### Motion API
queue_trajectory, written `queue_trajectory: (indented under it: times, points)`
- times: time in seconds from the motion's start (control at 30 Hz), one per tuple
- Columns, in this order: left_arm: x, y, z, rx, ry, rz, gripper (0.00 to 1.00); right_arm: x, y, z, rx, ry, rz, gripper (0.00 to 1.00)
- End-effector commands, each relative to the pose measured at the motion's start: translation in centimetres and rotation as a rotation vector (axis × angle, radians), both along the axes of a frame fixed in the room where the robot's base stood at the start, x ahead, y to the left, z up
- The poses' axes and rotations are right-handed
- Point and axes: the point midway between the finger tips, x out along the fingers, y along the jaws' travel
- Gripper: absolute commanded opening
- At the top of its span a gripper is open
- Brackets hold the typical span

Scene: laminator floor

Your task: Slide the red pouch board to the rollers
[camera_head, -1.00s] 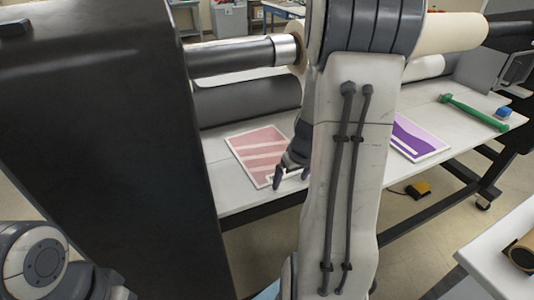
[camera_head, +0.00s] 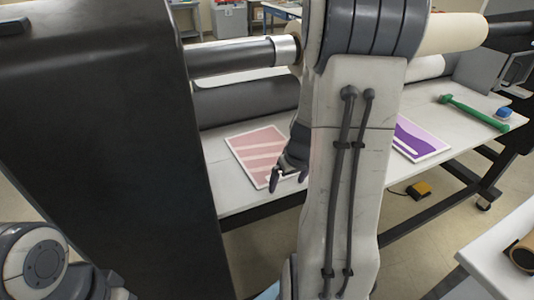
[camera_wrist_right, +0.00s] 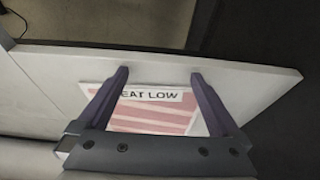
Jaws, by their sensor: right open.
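The red pouch board (camera_head: 258,148), pale red with white stripes, lies flat on the white laminator table. Its far edge is near the dark lower roller (camera_head: 245,102). My right gripper (camera_head: 288,186) is open at the board's near right corner; whether it touches is unclear. In the right wrist view the open fingers (camera_wrist_right: 159,73) spread over the board (camera_wrist_right: 155,118), which shows a white label strip reading "EAT LOW"; part of the board is hidden by the gripper. My left gripper is out of view.
A purple board (camera_head: 418,139) lies to the right, partly behind my right arm. A green-handled tool (camera_head: 472,112) and a blue object (camera_head: 503,112) lie at the table's right end. A dark machine housing (camera_head: 110,140) stands at left. A yellow pedal (camera_head: 418,189) is on the floor.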

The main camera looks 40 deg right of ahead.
Motion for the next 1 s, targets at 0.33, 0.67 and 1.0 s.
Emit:
queue_trajectory:
  times: [0.33, 0.67, 1.0]
  points:
    - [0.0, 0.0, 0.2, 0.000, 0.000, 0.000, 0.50, 0.2, 1.0, 0.0, 0.000, 0.000, 0.000, 1.00]
    - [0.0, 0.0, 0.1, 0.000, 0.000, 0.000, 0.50, 0.7, 0.9, 0.0, -0.001, 0.000, 0.002, 1.00]
    - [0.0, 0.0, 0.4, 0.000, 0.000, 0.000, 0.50, 1.4, 0.7, 0.0, 0.000, 0.001, 0.001, 1.00]
